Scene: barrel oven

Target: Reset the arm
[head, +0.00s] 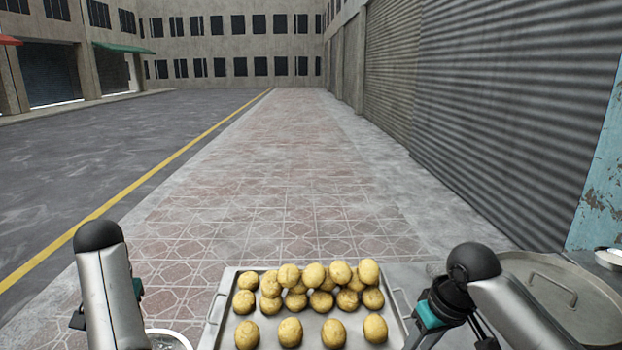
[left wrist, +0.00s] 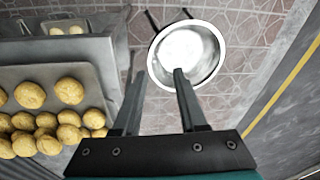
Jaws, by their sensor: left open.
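My left gripper (left wrist: 159,76) is open and empty in the left wrist view. Its two dark fingers stand apart, one tip overlapping the near edge of a shiny metal bowl (left wrist: 187,55); I cannot tell whether they touch. In the head view my left arm comes up at the lower left, and its gripper is out of sight. My right arm is bent at the lower right, with its gripper also out of view.
A metal tray (head: 224,300) of several potatoes (head: 290,332) lies between my arms. The bowl's rim (head: 168,334) shows beside it. A round lid with a handle (head: 553,288) is at right. Tiled pavement ahead (head: 270,190) is clear; a shuttered wall (head: 500,110) runs along the right.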

